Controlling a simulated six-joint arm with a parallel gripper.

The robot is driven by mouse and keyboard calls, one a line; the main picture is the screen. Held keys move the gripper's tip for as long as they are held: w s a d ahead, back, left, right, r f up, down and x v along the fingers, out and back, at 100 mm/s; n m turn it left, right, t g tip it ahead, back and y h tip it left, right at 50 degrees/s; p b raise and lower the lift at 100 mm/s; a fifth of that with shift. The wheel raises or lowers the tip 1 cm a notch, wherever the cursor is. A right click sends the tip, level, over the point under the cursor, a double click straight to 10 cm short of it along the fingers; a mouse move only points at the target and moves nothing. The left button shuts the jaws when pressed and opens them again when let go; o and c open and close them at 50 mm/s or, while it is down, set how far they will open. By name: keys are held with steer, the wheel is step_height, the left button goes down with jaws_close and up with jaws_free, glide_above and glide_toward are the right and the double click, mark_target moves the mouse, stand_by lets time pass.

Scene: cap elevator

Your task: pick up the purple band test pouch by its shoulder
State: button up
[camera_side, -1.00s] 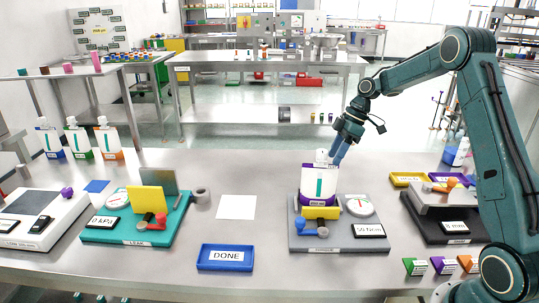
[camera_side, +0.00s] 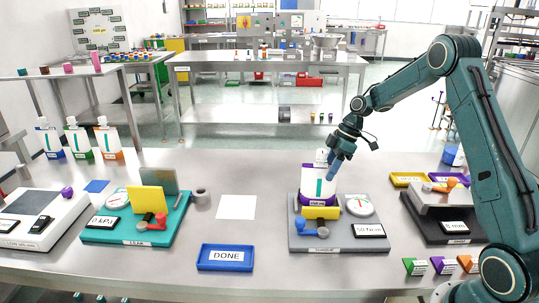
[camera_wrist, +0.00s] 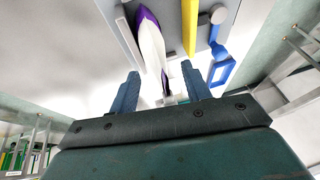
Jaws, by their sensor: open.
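The purple band test pouch (camera_side: 313,183) is white with purple at its top and bottom and a teal stripe. It stands upright on the grey station (camera_side: 338,238), behind a yellow block (camera_side: 321,212). My gripper (camera_side: 331,174) is open at the pouch's upper right shoulder. In the wrist view, the pouch (camera_wrist: 150,42) runs between the lines of my two blue fingers (camera_wrist: 160,72), mostly past their tips. I cannot tell whether either finger touches it. My gripper hides part of the pouch's right shoulder in the side view.
A dial (camera_side: 360,205), a display (camera_side: 371,231) and a blue lever (camera_side: 306,230) sit on the grey station. The teal station (camera_side: 137,238) is left, the blue DONE tray (camera_side: 226,257) in front. Dark station (camera_side: 440,226) is right. Bare table surrounds the white sheet (camera_side: 236,207).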

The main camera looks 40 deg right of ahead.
jaws_close()
steer(key=shift+r, duration=0.15)
stand_by(0.4)
steer(key=shift+r, duration=0.55)
step_height(320, 180, up, 6)
steer(key=shift+d, duration=0.15)
steer(key=s+d, duration=0.3)
steer(key=d, duration=0.5)
steer(key=s+d, duration=0.4)
steer(key=d, duration=0.4)
steer(key=shift+d+f, duration=0.15)
